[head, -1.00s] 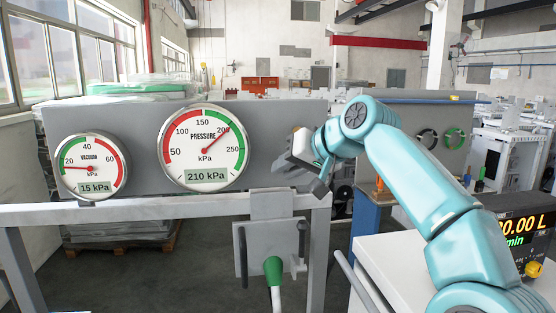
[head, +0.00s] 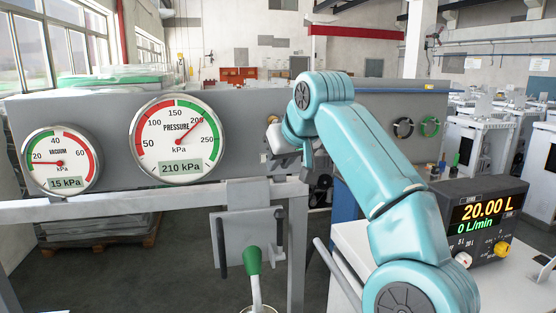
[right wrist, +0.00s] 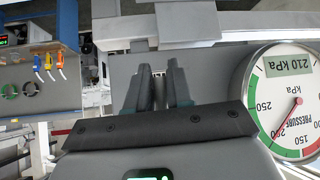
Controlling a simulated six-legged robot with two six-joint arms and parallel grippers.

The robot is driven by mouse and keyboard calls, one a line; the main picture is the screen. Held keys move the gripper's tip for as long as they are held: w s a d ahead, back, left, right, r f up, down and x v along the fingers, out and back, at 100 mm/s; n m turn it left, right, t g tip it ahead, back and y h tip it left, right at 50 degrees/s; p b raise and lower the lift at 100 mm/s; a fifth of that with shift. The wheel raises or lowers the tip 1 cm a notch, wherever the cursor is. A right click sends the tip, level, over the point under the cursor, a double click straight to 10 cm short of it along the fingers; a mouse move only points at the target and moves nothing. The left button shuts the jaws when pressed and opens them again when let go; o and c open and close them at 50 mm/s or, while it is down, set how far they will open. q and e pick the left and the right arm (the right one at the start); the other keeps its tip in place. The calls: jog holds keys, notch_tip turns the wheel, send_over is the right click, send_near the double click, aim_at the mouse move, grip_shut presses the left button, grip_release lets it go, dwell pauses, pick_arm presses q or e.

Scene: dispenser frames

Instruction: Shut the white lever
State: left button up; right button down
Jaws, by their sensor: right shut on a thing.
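My right gripper (head: 284,158) is at the grey gauge panel (head: 92,116), just right of the pressure gauge (head: 178,141). Its dark fingers (right wrist: 162,82) are close together in the right wrist view, pointing at the panel. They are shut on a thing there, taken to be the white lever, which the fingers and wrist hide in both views. A small pale piece (head: 264,157) shows on the panel at the fingers' left. My left gripper is not in view.
A vacuum gauge (head: 60,160) reads 15 kPa; the pressure gauge reads 210 kPa. A green-handled lever (head: 252,262) stands below the panel's frame. A dispenser display (head: 482,213) at the right reads 20.00 L and 0 L/min.

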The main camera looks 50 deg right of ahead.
jog(key=shift+d+r, duration=0.1)
jog(key=shift+r, duration=0.1)
jog(key=c, duration=1.1)
grip_release()
jog(key=shift+w+d+f, duration=0.1)
jog(key=shift+w+f, duration=0.05)
jog(key=shift+f, duration=0.05)
jog(key=shift+s+r, duration=0.2)
jog(key=v, duration=0.7)
jog(key=shift+w, duration=0.1)
jog(key=shift+f, duration=0.1)
